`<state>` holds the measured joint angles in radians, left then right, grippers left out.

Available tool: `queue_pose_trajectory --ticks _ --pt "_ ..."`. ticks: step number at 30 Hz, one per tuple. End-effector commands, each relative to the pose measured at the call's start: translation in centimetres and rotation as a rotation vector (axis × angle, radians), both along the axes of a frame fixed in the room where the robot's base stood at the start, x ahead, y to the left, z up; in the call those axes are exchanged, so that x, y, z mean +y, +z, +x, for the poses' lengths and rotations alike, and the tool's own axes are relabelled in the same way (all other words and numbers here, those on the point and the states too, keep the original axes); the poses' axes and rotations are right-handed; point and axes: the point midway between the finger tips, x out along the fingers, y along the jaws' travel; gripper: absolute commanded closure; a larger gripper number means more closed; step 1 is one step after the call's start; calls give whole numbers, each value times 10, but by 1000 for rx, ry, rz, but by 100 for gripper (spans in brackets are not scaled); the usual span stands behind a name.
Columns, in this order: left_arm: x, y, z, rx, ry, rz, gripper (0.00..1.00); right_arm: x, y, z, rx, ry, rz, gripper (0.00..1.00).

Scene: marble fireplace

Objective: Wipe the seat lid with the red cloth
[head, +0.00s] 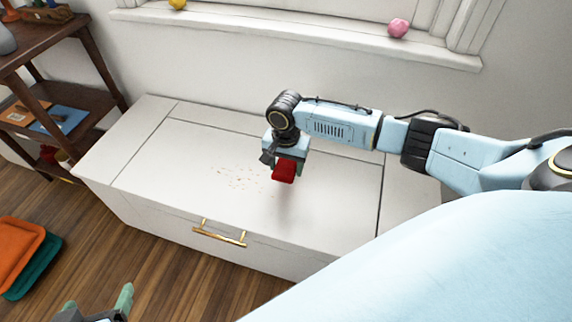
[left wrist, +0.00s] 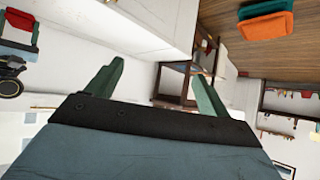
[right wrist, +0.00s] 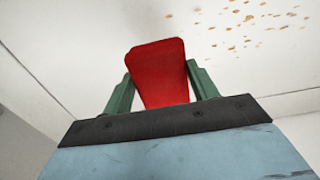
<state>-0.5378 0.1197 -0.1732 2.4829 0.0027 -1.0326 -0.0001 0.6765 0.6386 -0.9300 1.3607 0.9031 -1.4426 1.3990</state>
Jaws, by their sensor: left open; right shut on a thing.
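The white seat lid (head: 190,155) is the top of a long white bench under the window. A patch of brown crumbs (head: 240,178) lies on it near the middle; the crumbs also show in the right wrist view (right wrist: 250,22). My right gripper (head: 284,166) is shut on the red cloth (head: 284,172), which also shows between its fingers in the right wrist view (right wrist: 158,72). The cloth is just right of the crumbs and seems a little above the lid. My left gripper (head: 98,312) is open and empty, low at the left; its spread fingers show in the left wrist view (left wrist: 155,90).
A brass handle (head: 219,233) sits on the bench front. A dark wooden shelf (head: 75,95) stands at the left. Orange and teal trays (head: 22,252) are on the wooden floor. A pink object (head: 398,28) and a yellow one (head: 178,4) are on the window sill.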

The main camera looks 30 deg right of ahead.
Motion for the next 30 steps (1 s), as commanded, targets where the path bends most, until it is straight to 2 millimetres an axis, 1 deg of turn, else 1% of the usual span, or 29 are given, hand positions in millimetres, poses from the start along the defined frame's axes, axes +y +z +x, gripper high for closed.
queue_pose_trajectory --ticks 6,14,18,24,30 --pt "-9 18 16 -142 -12 -36 20 0 -6 0 -1 0 -1 60" --pt "-18 44 30 -309 -26 -82 20 0 -11 0 -1 0 -1 60" --pt "-23 60 37 -415 -33 -111 20 0 -15 0 -1 0 -1 60" --pt "-30 84 43 -567 -43 -154 20 0 -21 0 -1 -1 0 60" --pt "-35 109 44 -719 -52 -199 20 0 -26 0 -1 -1 0 60"
